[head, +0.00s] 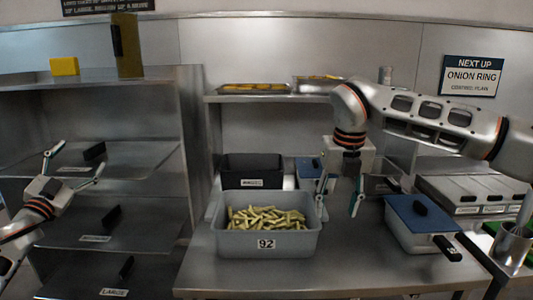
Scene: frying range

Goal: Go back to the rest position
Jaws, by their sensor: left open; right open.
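My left gripper (73,166) is open and empty at the far left, in front of the metal shelf unit. My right gripper (339,204) is open and points down above the counter. It is just right of a grey bin (290,243) labelled 92 that holds cut fries (264,218). One of its fingers overlaps the bin's right rim in the picture; I cannot tell whether they touch. Nothing shows between its fingers.
A grey container (405,240) with a blue lid (412,213) stands right of the bin. A shelf (225,98) with trays is above. Shelves (130,160) stand at left. The counter's front strip (330,278) is clear.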

